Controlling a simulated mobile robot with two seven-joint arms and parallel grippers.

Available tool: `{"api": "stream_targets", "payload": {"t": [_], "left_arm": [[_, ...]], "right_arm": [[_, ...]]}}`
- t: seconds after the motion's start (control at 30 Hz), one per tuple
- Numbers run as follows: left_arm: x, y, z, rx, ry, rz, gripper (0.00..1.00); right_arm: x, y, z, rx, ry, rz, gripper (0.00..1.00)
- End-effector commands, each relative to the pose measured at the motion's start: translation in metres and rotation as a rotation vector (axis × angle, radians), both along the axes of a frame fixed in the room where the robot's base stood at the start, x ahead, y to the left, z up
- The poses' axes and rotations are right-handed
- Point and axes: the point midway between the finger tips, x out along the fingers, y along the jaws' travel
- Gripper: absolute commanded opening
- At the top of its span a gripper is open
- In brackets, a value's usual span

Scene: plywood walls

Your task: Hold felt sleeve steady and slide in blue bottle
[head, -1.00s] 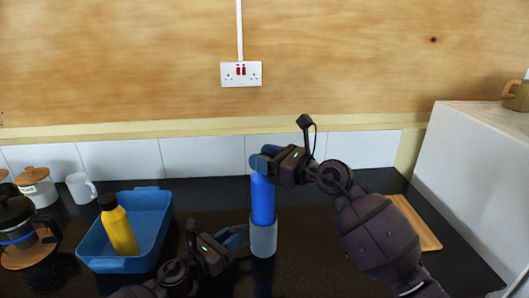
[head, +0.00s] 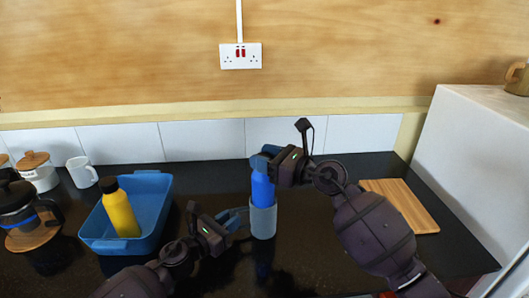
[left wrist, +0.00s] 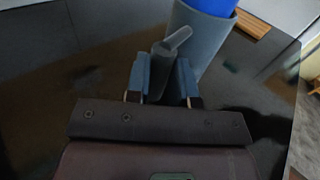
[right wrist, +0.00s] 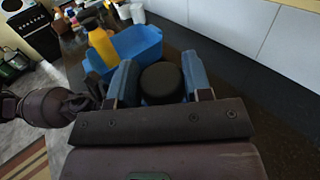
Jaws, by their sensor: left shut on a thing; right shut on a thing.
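The blue bottle (head: 262,188) stands upright with its lower part inside the grey felt sleeve (head: 263,222); its upper part shows above the rim. My right gripper (head: 263,161) is shut on the bottle's top end from above. The black cap (right wrist: 162,83) sits between its fingers in the right wrist view. My left gripper (head: 238,216) is low beside the sleeve, shut on a grey tab (left wrist: 160,68) at the sleeve's side. The left wrist view also shows the sleeve (left wrist: 197,42) and bottle (left wrist: 211,5). The bottle's lower end is hidden in the sleeve.
A blue tray (head: 157,207) holding a yellow bottle (head: 120,212) is to the left. A coffee press (head: 22,210), jar (head: 38,172) and white mug (head: 81,171) are farther left. A wooden board (head: 402,205) lies right, beside a white cabinet (head: 470,165).

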Motion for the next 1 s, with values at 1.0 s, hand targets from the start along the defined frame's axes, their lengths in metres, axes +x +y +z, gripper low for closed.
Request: {"api": "stream_targets", "payload": {"t": [1.0], "left_arm": [[0.0, 0.0, 0.0, 0.0, 0.0, 0.0, 0.0]], "right_arm": [[0.0, 0.0, -0.039, 0.002, -0.001, -0.001, 0.0]]}}
